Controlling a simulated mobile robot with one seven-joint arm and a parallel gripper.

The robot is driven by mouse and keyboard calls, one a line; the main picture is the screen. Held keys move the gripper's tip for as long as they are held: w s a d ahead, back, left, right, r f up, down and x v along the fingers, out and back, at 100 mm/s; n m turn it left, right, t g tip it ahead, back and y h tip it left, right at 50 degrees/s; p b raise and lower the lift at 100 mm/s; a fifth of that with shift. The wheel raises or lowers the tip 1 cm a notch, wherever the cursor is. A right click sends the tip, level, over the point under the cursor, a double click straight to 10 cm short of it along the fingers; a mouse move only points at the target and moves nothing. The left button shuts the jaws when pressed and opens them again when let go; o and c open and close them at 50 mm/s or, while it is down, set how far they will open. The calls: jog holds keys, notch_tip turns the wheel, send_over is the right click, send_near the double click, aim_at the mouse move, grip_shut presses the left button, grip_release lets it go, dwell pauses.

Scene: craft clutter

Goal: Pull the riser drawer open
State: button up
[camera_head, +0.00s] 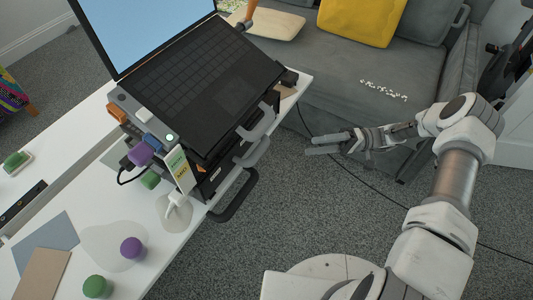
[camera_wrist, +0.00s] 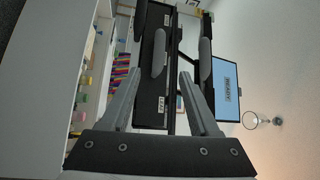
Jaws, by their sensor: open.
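The riser (camera_head: 203,165) is a dark drawer unit under the laptop on the white desk. Looped pull handles stick out from its right side: a lower black one (camera_head: 237,197) and grey ones above, such as the middle grey handle (camera_head: 256,152). In the wrist view a black drawer front (camera_wrist: 150,82) with a white label and a grey handle (camera_wrist: 159,53) lies ahead of my fingers. My gripper (camera_head: 307,146) is open and empty, apart from the handles, to their right over the floor. Its two fingers (camera_wrist: 160,75) point at the riser.
The laptop (camera_head: 205,75) covers the riser top. Purple and green knobs, a label card (camera_head: 180,168) and small blocks clutter the desk (camera_head: 190,235). A grey sofa (camera_head: 340,80) stands behind my gripper. Carpet between desk and arm is clear except for a thin black cable.

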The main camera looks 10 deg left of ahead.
aim_at(258, 153)
jog(key=b+x, duration=0.2)
jog(key=x, duration=1.5)
jog(key=shift+a+r, duration=0.1)
jog(key=shift+a, duration=0.1)
grip_shut()
dwell(0.8)
